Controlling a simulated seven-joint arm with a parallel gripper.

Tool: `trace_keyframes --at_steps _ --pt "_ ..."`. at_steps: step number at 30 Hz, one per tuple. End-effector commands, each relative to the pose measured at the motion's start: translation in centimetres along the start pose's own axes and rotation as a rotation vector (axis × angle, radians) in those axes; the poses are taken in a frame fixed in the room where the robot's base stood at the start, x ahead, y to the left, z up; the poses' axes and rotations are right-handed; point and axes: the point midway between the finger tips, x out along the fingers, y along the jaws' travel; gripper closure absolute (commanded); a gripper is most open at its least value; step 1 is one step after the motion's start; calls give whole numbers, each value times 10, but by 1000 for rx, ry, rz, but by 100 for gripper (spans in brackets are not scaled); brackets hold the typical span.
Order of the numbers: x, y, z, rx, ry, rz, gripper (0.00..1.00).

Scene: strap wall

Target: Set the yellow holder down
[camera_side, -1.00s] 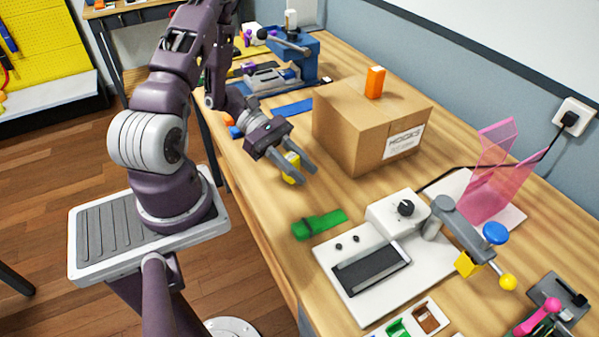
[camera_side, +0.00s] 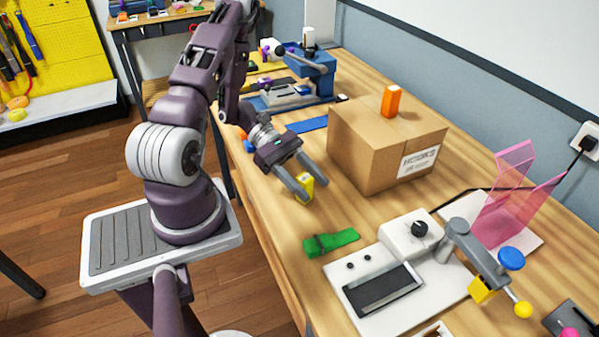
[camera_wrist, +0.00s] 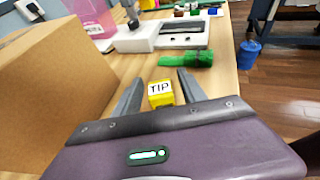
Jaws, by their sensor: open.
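The yellow holder (camera_side: 304,187) is a small yellow block on the wooden table in the side view. In the wrist view the holder (camera_wrist: 160,92) shows a white label reading "TIP". My gripper (camera_side: 311,191) is open, with one finger on each side of the holder. In the wrist view a gap shows between the holder and each fingertip (camera_wrist: 158,88). The holder appears to rest on the table, though its underside is hidden.
A cardboard box (camera_side: 388,145) with an orange block (camera_side: 391,101) on top stands close beside my gripper. A green strap piece (camera_side: 330,242) and a white device (camera_side: 395,285) lie nearer the camera. Bare wood lies between the holder and the green piece.

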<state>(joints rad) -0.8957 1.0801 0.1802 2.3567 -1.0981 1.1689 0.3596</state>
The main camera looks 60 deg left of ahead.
Motion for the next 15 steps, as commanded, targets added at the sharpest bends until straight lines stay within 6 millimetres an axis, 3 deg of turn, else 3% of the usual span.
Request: trace_keyframes --at_steps 3,9,15 --pt "-35 1 -1 3 6 6 51" --pt "-83 0 -1 0 3 2 51" --pt "-101 0 7 24 16 -22 51"
